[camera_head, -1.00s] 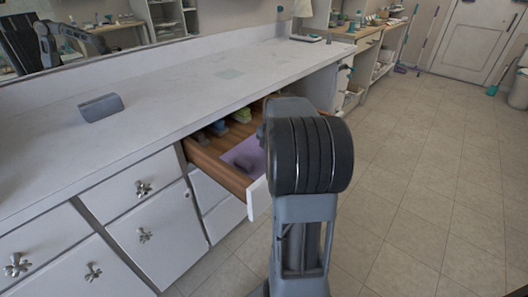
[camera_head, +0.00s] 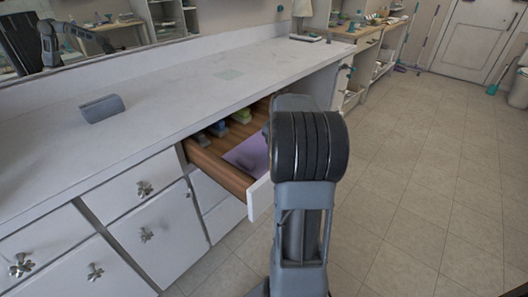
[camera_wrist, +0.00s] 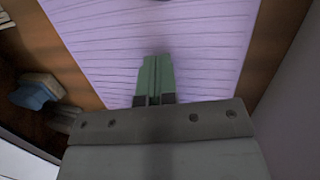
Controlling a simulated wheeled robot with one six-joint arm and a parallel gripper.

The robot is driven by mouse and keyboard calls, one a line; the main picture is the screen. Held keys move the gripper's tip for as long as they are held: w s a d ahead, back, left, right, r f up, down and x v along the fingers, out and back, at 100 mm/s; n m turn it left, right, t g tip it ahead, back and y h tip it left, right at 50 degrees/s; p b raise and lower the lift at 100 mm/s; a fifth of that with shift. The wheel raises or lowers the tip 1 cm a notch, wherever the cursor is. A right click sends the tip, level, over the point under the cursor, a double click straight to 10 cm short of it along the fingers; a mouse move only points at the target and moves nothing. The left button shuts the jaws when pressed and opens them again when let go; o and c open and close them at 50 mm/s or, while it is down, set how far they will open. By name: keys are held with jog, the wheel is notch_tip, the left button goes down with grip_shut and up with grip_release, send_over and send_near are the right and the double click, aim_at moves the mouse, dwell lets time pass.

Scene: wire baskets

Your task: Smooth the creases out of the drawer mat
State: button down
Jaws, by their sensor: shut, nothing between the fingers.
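The purple drawer mat (camera_head: 248,154) lies in the open wooden drawer (camera_head: 219,171), partly hidden by my arm in the head view. In the wrist view the mat (camera_wrist: 190,28) fills the upper middle and shows many thin, roughly parallel lines across it. I cannot tell whether these are creases or its pattern. My gripper (camera_wrist: 154,76) is shut and empty, its green fingertips together over the mat. I cannot tell whether they touch it. In the head view the gripper is hidden behind my arm.
Several small items, one of them green (camera_head: 241,116), sit in slots along the drawer's back left. A blue item (camera_wrist: 37,94) shows beside the mat in the wrist view. The white counter (camera_head: 180,95) overhangs the drawer. The tiled floor (camera_head: 430,200) at right is clear.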

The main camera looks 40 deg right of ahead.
jog(key=shift+d, duration=0.2)
jog(key=shift+r+p, duration=1)
jog(key=shift+r, duration=0.25)
jog(key=shift+r, duration=0.15)
notch_tip(320, 180, up, 5)
jog(key=p, duration=0.4)
jog(key=p+v, duration=0.3)
jog(key=v, duration=1)
jog(key=shift+s+r, duration=0.15)
jog(key=shift+r, duration=0.05)
jog(key=shift+a, duration=0.15)
